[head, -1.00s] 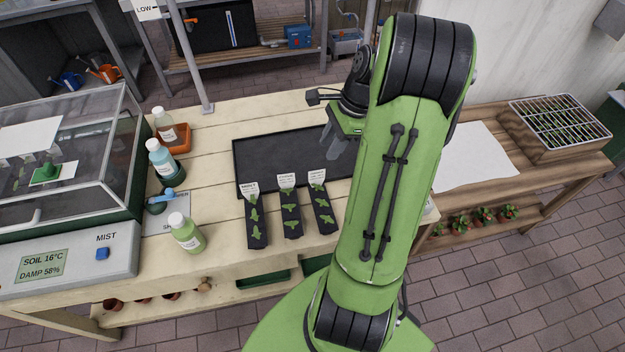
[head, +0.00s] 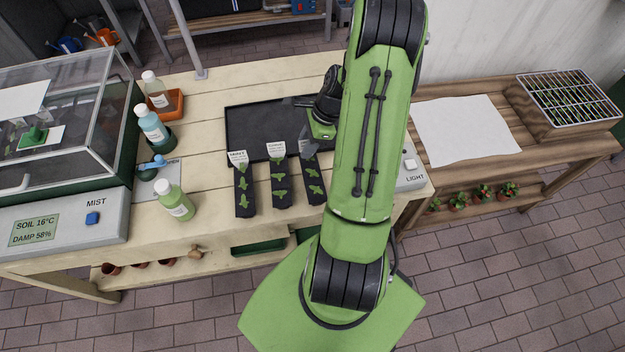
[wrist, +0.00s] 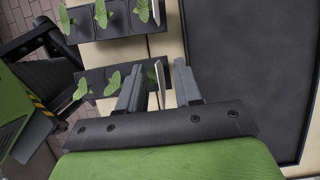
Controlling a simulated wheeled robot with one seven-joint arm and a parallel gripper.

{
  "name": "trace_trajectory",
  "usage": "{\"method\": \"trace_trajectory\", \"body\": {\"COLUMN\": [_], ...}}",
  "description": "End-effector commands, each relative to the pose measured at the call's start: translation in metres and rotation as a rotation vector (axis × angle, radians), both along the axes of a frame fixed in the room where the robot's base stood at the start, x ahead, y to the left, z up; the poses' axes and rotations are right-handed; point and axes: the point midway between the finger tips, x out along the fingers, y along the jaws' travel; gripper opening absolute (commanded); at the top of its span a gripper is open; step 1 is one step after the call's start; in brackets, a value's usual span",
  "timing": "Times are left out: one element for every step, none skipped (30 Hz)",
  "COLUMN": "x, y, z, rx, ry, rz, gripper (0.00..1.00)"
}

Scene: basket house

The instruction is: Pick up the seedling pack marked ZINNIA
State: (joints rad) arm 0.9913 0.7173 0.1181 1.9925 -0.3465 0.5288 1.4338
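Three black seedling packs with green leaves and white tags lie side by side on the bench: a left one (head: 244,190), a middle one (head: 279,184) and a right one (head: 313,186). The left tag (head: 237,157) seems to read MINT; the middle tag (head: 276,148) is too small to read. The right pack's tag is covered by my gripper (head: 306,143), so I cannot read ZINNIA anywhere. In the wrist view, my gripper (wrist: 160,68) is open at the right pack (wrist: 98,82), its white tag (wrist: 160,84) showing between the fingers. Contact cannot be told.
A dark tray (head: 260,120) lies behind the packs. Bottles, including a green one (head: 173,200), and a clear-lidded propagator (head: 60,120) stand at left. A white sheet (head: 465,130) and a wire-topped box (head: 565,105) are on the right-hand bench.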

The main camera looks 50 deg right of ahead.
Motion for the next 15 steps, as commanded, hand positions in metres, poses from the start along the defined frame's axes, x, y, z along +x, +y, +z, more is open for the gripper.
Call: {"method": "trace_trajectory", "body": {"x": [0.0016, 0.0022, 0.003, 0.0032, 0.0033, 0.0034, 0.0033, 0.0033, 0.0033, 0.0034, 0.0034, 0.0034, 0.0034, 0.0033, 0.0033], "y": [0.003, 0.0036, 0.0042, 0.0045, 0.0045, 0.0044, 0.0044, 0.0043, 0.0042, 0.0042, 0.0042, 0.0042, 0.0042, 0.0042, 0.0042], "z": [-0.0094, -0.0121, -0.0144, -0.0153, -0.0155, -0.0151, -0.0148, -0.0146, -0.0145, -0.0143, -0.0143, -0.0142, -0.0142, -0.0141, -0.0141], "rx": [0.002, 0.001, -0.001, -0.001, -0.001, -0.001, -0.001, -0.001, -0.001, -0.001, -0.001, -0.001, -0.001, -0.001, -0.001], "ry": [0.002, 0.002, 0.001, 0.001, 0.001, 0.0, 0.0, 0.0, 0.0, 0.0, 0.0, 0.0, 0.0, 0.0, 0.0], "rz": [0.001, 0.001, -0.001, -0.001, -0.001, -0.001, -0.001, -0.001, -0.001, -0.001, -0.001, -0.001, -0.001, -0.001, -0.001], "gripper": [0.34, 0.34, 0.34, 0.34, 0.34, 0.34, 0.34, 0.34, 0.34, 0.31, 0.26, 0.2, 0.16, 0.11, 0.05]}}
